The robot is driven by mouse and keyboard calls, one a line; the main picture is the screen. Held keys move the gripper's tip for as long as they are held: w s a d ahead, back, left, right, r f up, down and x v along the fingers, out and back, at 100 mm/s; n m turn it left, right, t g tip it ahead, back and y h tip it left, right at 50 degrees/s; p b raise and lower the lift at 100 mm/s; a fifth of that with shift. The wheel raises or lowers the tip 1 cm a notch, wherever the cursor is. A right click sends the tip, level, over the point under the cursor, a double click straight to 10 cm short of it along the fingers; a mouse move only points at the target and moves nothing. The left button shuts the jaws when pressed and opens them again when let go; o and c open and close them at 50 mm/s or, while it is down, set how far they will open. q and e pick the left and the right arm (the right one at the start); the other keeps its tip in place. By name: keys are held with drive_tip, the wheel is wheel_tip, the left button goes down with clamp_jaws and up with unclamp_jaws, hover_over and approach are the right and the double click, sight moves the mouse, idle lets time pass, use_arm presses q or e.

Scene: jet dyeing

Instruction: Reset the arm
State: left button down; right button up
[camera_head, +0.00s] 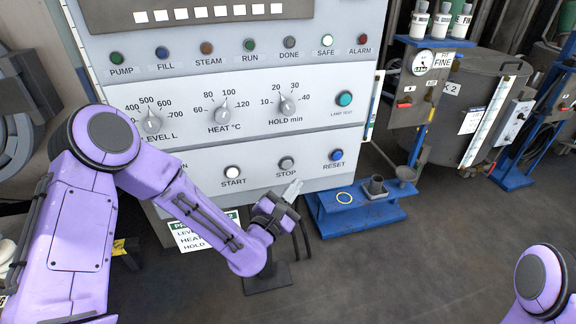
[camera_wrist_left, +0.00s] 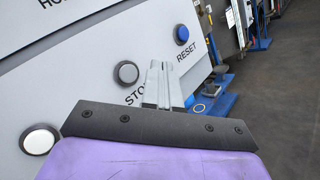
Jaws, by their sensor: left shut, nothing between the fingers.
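My left arm comes in from the left in the head view. Its gripper (camera_head: 292,190) is in front of the lower part of the grey control panel (camera_head: 215,150), just below the STOP button (camera_head: 286,163). In the left wrist view the gripper's fingers (camera_wrist_left: 157,84) are together with nothing between them, between the STOP button (camera_wrist_left: 127,73) and the RESET button (camera_wrist_left: 182,34). I cannot tell whether they touch the panel. The START button (camera_head: 232,172) is lit white. Of my right arm, only a purple link shows at the lower right; its gripper is out of view.
Three knobs, LEVEL, HEAT (camera_head: 222,115) and HOLD (camera_head: 287,105), sit above the buttons. A grey tank (camera_head: 470,95) stands behind. The floor (camera_head: 400,265) at centre right is clear.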

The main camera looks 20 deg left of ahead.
idle(0.3)
use_arm(q)
drive_tip(key=s+a+f+m+g+y, duration=0.2)
drive_tip(key=s+f+m+g, duration=0.2)
drive_tip(key=s+f+m, duration=0.45)
drive_tip(key=s+a+f+m+g+y, duration=0.1)
drive_tip(key=s+a+f+m+g, duration=0.25)
drive_tip(key=f, duration=0.75)
drive_tip(key=s+a+f+m+g+y, duration=0.1)
drive_tip(key=s+a+f+m+g, duration=0.1)
drive_tip(key=s, duration=0.5)
drive_tip(key=s+a+f+m+g+y, duration=0.1)
drive_tip(key=s+a+f+m+g, duration=0.2)
drive_tip(key=s+f, duration=0.2)
drive_tip(key=s+a+f+m+g+y, duration=0.2)
drive_tip(key=s+a+f+g, duration=0.1)
drive_tip(key=s, duration=0.7)
drive_tip(key=shift+s+f+m, duration=0.25)
drive_tip(key=shift+f+m, duration=0.05)
drive_tip(key=shift+f, duration=0.05)
drive_tip(key=shift+g, duration=0.25)
